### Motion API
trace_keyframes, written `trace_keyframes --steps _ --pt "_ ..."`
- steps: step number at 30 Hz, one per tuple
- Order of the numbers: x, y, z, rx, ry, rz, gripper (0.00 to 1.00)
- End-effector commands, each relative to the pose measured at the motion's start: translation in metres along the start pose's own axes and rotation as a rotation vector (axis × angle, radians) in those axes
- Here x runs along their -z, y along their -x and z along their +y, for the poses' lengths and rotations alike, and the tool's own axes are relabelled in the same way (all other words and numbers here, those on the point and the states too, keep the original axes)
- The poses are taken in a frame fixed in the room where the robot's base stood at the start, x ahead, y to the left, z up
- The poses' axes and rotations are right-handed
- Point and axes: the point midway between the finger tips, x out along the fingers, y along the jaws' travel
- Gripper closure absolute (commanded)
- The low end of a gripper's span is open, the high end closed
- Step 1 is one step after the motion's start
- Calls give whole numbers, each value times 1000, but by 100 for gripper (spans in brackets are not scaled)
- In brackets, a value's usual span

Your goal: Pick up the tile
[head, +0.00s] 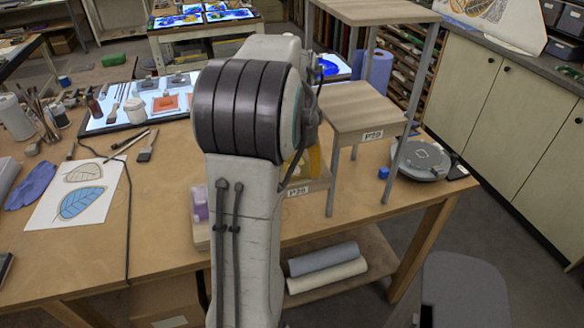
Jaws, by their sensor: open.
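An orange square piece (165,103), which looks like a tile, lies on the lit pale panel (97,124) at the left of the workbench. Its right side is close to my arm in the picture. I cannot tell whether it is the tile of the task. My arm stands in the middle of the view and hides the bench behind it. My gripper is hidden behind the arm, so I cannot see its fingers or what is near them. A yellow part shows just right of the arm; I cannot tell what it is.
A stepped wooden stand (358,107) with metal legs rises right of my arm. Brushes, jars and a leaf drawing (77,196) lie left. Bare bench (165,220) shows front left.

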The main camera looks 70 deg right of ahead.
Motion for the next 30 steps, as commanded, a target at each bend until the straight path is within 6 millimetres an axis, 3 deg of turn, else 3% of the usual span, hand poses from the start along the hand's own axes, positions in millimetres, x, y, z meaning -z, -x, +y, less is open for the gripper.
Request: trace_keyframes --steps 7,27,30 --pt "0 0 0 0 0 0 37" --pt "0 0 0 0 0 0 97" --pt "0 0 0 0 0 0 100"
